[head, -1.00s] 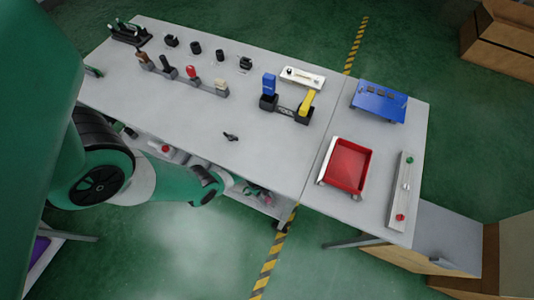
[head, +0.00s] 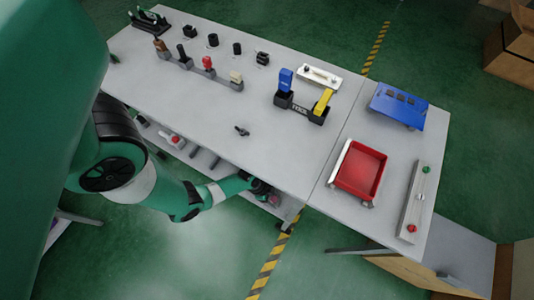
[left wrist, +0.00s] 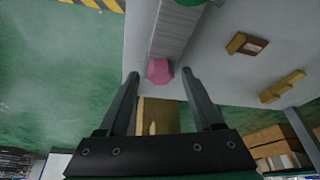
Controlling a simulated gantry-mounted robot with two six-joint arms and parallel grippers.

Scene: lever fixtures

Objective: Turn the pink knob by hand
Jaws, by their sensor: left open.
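The pink knob (left wrist: 159,70) sits on the end of a pale grey ribbed part in the left wrist view. It lies between the two fingertips of my left gripper (left wrist: 160,77), with gaps visible at the sides. In the head view the pink knob (head: 275,200) is a small spot below the table's front edge. My left gripper (head: 262,190) is beside it there, dark and partly hidden by its own arm. The left gripper is open and holds nothing. My right gripper is not in view.
The tabletop (head: 210,115) above carries several levers and buttons, a blue and yellow lever fixture (head: 302,107), a red tray (head: 360,171) and a blue panel (head: 398,105). A green part (left wrist: 190,2) and yellowish blocks (left wrist: 246,43) show near the pink knob.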

